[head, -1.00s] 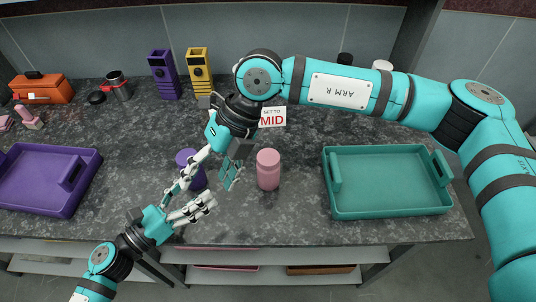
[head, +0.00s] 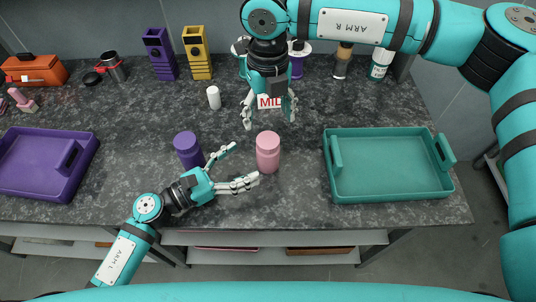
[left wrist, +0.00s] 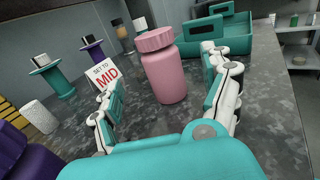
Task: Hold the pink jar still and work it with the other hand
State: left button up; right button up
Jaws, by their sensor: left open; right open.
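The pink jar (head: 268,152) stands upright on the dark counter with its ridged lid on. It also shows in the left wrist view (left wrist: 164,75), ahead and between the two open fingers. My left gripper (head: 240,166) is open and empty, low over the counter just left of the jar, with a gap to it. My right gripper (head: 270,112) is open and empty, above and behind the jar in the head view. A white sign reading "SET TO MID" (left wrist: 103,75) stands behind the jar; my right gripper partly covers it in the head view.
A purple jar (head: 187,148) stands left of the pink jar, close to my left gripper. A white cylinder (head: 214,97) stands behind it. A teal tray (head: 390,192) is at right, a purple tray (head: 50,136) at left. Spools and bottles line the back.

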aim_at(258, 154)
pick_arm(q)
jog(key=x, duration=0.8)
jog(key=shift+s+a, duration=0.1)
grip_shut()
dwell(0.4)
